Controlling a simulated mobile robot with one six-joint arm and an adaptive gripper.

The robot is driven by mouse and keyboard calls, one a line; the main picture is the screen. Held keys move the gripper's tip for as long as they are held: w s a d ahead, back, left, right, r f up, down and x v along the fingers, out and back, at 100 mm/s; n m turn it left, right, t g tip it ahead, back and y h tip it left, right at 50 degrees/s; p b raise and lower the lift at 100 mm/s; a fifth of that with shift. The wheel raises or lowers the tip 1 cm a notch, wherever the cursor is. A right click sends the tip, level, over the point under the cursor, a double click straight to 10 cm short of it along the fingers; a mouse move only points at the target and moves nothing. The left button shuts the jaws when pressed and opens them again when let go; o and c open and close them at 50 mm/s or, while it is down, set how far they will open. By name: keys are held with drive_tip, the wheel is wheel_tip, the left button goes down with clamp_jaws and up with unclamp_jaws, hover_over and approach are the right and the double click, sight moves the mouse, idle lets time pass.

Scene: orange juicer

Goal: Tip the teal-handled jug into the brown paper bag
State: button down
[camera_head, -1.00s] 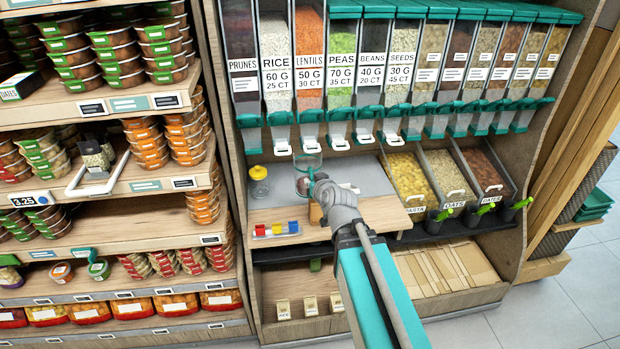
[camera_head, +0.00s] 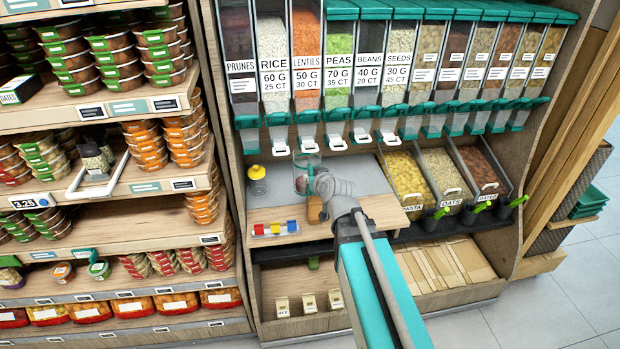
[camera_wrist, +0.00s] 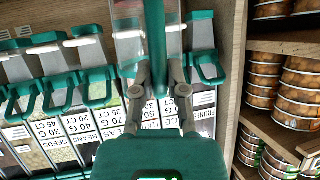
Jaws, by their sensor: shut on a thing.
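The clear jug (camera_head: 303,176) with a teal handle (camera_head: 311,181) is above the grey counter and looks roughly upright. My gripper (camera_head: 319,184) is shut on the handle. In the wrist view, my fingers (camera_wrist: 160,88) close on the teal handle (camera_wrist: 154,40), and part of the clear jug (camera_wrist: 127,18) shows beside it. A small brown object (camera_head: 314,208), which may be the paper bag, stands on the wooden ledge below the jug. My gripper and arm partly cover it, and its opening is not clear. I cannot tell what the jug holds.
Dispensers (camera_head: 337,60) with teal spouts hang behind the jug. A yellow-lidded jar (camera_head: 254,174) stands to its left. A tray of coloured blocks (camera_head: 275,229) lies at the ledge's front left.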

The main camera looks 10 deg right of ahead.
sight(320, 155)
drive_tip(key=shift+w+d+r+m+g+y+p, duration=0.1)
drive_tip(key=shift+w+d+r+m+g+p, duration=0.25)
drive_tip(key=shift+p, duration=0.55)
drive_tip(key=shift+w+d+r+m+g+y+p, duration=0.15)
drive_tip(key=shift+w+r+g+p, duration=0.3)
drive_tip(key=shift+w+r+p, duration=0.3)
drive_tip(key=shift+w+d+r+m+g+y+p, duration=0.1)
drive_tip(key=shift+w+d+r+g+p, duration=0.25)
drive_tip(key=shift+p, duration=0.65)
drive_tip(key=g+p, duration=0.1)
drive_tip(key=w+m+g+y+p, duration=0.1)
drive_tip(key=g+p, duration=0.1)
drive_tip(key=w+r+m+g+y+p, duration=0.1)
drive_tip(key=shift+d+g+p, duration=0.25)
drive_tip(key=shift+d+p, duration=0.05)
drive_tip(key=shift+d, duration=0.1)
drive_tip(key=w+g+y, duration=0.1)
drive_tip(key=w+d+f+m+g+b, duration=0.1)
drive_tip(key=g, duration=0.1)
drive_tip(key=shift+w+d+f+y, duration=0.15)
drive_tip(key=shift+y, duration=0.2)
drive_tip(key=w+d+f+m+g+y+b, duration=0.2)
drive_tip(key=w+d+m+g+y+b, duration=0.1)
drive_tip(key=w+g+b, duration=0.2)
drive_tip(key=shift+w+f+b, duration=0.3)
drive_tip(key=shift+w+b, duration=0.05)
drive_tip(key=shift+b, duration=0.45)
drive_tip(key=shift+d, duration=0.15)
drive_tip(key=shift+s+r, duration=0.1)
